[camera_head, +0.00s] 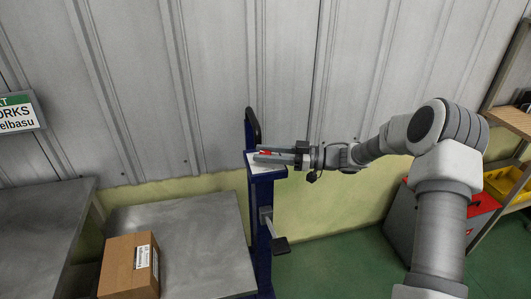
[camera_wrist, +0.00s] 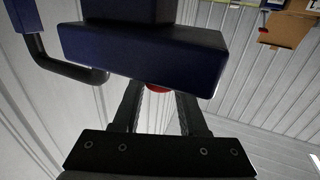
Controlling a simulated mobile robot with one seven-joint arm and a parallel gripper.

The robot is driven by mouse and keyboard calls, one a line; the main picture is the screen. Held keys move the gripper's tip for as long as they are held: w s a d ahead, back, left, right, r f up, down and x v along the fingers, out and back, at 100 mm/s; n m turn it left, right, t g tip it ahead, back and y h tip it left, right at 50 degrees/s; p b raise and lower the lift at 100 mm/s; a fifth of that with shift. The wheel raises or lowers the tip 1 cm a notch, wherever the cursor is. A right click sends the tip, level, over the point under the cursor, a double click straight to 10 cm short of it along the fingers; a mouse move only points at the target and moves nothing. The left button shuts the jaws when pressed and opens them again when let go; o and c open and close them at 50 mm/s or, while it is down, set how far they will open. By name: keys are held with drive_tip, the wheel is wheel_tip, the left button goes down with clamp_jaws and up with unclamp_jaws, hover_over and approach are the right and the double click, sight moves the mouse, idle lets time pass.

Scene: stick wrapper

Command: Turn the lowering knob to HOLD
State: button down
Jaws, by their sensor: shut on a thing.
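The red lowering knob (camera_head: 265,152) sits at the white-faced top of a blue post (camera_head: 263,215). In the wrist view the knob (camera_wrist: 157,88) shows as a small red piece below the edge of a dark blue block (camera_wrist: 145,50). My gripper (camera_head: 268,154) reaches in from the right and is shut on the knob, with its fingers at either side of it. In the wrist view the gripper (camera_wrist: 158,100) points up at the block, which hides most of the knob and the fingertips. The knob's pointer and the HOLD marking cannot be made out.
A cardboard box (camera_head: 117,273) stands on a grey metal table (camera_head: 200,240) at left. A ribbed wall is close behind.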

drive_tip(key=shift+r, duration=0.1)
drive_tip(key=shift+c, duration=2.3)
unclamp_jaws()
drive_tip(key=s+d, duration=0.1)
drive_tip(key=d, duration=1.6)
drive_tip(key=shift+s, duration=0.35)
drive_tip(key=shift+d, duration=0.1)
